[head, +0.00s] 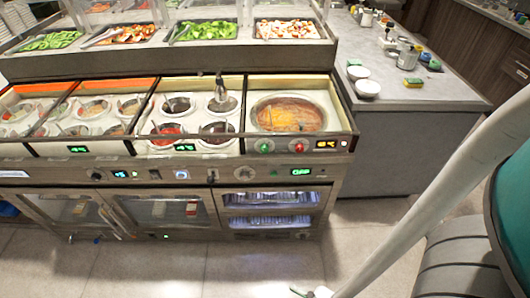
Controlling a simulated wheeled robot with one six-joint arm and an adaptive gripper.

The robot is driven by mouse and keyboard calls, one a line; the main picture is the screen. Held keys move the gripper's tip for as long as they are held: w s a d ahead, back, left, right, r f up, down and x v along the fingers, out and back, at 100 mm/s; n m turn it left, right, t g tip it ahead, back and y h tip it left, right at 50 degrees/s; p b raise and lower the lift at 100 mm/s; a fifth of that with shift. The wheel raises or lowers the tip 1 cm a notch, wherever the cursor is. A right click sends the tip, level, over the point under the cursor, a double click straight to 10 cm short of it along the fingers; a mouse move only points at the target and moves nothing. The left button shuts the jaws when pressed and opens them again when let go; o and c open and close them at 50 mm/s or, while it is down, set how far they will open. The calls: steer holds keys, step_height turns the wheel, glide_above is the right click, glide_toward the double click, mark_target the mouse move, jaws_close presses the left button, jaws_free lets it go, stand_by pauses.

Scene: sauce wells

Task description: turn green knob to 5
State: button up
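The green knob (265,147) is small and round. It sits on the front panel of the counter in the head view, just below the large round well (288,114) of orange sauce. Its pointer and any numbers around it are too small to read. My gripper cannot be made out in this view, and nothing is seen touching the knob.
A red knob (299,147) sits right of the green one, near a small orange display (325,144). Lower on the front are a silver knob (241,173) and a green display (301,172). A grey side counter (440,95) stands to the right. The floor (255,265) in front is mostly clear.

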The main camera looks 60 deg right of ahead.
steer(key=w+d+f+n+h, duration=0.35)
steer(key=w+f+n, duration=0.25)
steer(key=w, duration=0.3)
steer(key=n+g+h, duration=0.3)
steer(key=n+h, duration=0.7)
glide_toward(265, 151)
steer(key=x, duration=0.9)
steer(key=shift+w+d, duration=0.1)
steer(key=shift+w, duration=0.05)
jaws_close()
